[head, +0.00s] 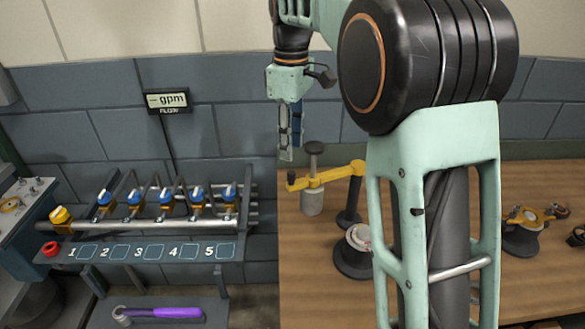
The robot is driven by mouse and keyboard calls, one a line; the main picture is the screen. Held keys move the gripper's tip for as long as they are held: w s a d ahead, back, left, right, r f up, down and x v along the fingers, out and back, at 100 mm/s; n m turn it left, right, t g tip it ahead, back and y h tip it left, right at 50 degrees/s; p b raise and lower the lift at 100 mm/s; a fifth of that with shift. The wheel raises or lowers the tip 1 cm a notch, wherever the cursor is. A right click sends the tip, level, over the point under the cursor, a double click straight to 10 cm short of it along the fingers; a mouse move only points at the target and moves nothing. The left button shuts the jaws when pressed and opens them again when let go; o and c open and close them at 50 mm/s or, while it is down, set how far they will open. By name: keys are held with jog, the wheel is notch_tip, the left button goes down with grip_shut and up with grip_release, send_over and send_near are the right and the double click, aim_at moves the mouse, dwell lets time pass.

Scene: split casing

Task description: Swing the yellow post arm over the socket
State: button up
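The yellow post arm (333,174) reaches left from the top of a black post (349,204) on the wooden table. A small dark knob sits at its left end. A grey cylinder (312,202) stands below the arm's left part, and a dark mushroom-shaped knob (314,148) rises above it. A round black stand with a pale metal top (357,238) is in front of the post, partly behind my arm; I cannot tell whether it is the socket. My gripper (287,154) points down, above and left of the yellow arm in the picture. Its finger opening is unclear.
My arm hides the table's middle. At left are a numbered valve rack (150,251), a flow display (167,101) and a purple-handled wrench (178,312). The table's front left is bare.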

aim_at(291, 172)
notch_tip(291, 172, down, 8)
jog(key=shift+r, duration=0.25)
jog(key=shift+c, duration=0.6)
grip_shut()
